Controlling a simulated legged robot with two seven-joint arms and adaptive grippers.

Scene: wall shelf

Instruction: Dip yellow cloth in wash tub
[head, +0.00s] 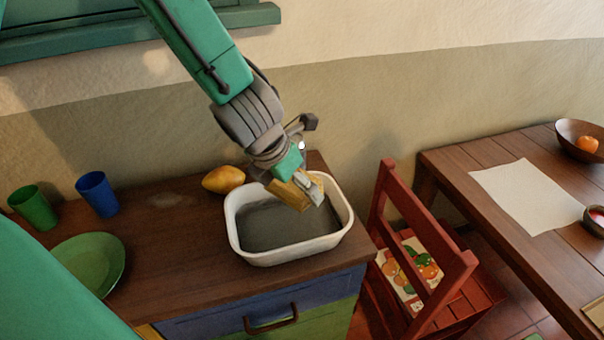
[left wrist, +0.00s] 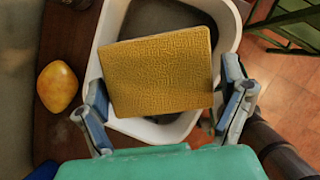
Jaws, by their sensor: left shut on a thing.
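The yellow cloth (left wrist: 160,72) is a flat, textured rectangle held between the fingers of my left gripper (left wrist: 168,105). In the head view the cloth (head: 288,194) is partly hidden by my left gripper (head: 306,188), which is shut on it. The wash tub (head: 234,222) is a white rectangular basin with a grey inside, standing on the wooden cabinet top. The cloth is over the tub's opening, near its back right; I cannot tell whether it touches what is inside. The tub's rim (left wrist: 103,48) shows around the cloth in the left wrist view. My right gripper is not in view.
A yellow fruit (head: 223,179) lies just behind the tub. A green plate (head: 88,262), a green cup (head: 34,207) and a blue cup (head: 98,194) stand at the left. A red chair (head: 440,285) and a table (head: 470,160) are at the right. The cabinet top between plate and tub is clear.

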